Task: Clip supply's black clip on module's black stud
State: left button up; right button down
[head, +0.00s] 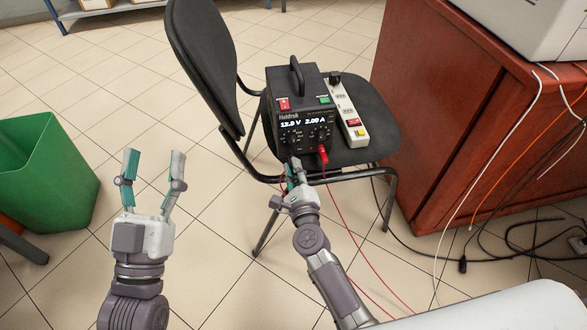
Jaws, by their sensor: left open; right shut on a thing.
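The supply (305,110) is a black box with a lit display, standing on the black chair's seat. A red clip or plug (323,155) is at its lower front, with a red wire running down to the floor. My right gripper (292,172) is at the supply's lower front left, beside the red one, shut on a small dark thing. This appears to be the black clip, mostly hidden by the fingers. My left gripper (152,168) is open and empty, left of the chair. I cannot make out the module or its black stud.
The black chair (375,133) also carries a light power strip (346,112) right of the supply. A green bin (45,170) stands at left. A red-brown cabinet (470,110) stands at right, with cables (480,240) on the floor. Tiled floor is clear around my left gripper.

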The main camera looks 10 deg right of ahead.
jog(key=shift+w, duration=0.1)
jog(key=c, duration=0.7)
grip_release()
pick_arm(q)
jog(key=shift+w+f+g+y+p, duration=0.15)
jog(key=shift+w+f+g+y, duration=0.15)
jog(key=shift+f, duration=0.25)
jog(key=shift+w+f+g+y+p, duration=0.1)
jog(key=shift+w+f+g+p, duration=0.1)
jog(key=shift+f+g, duration=0.25)
pick_arm(e)
jog(key=shift+s, duration=4.55)
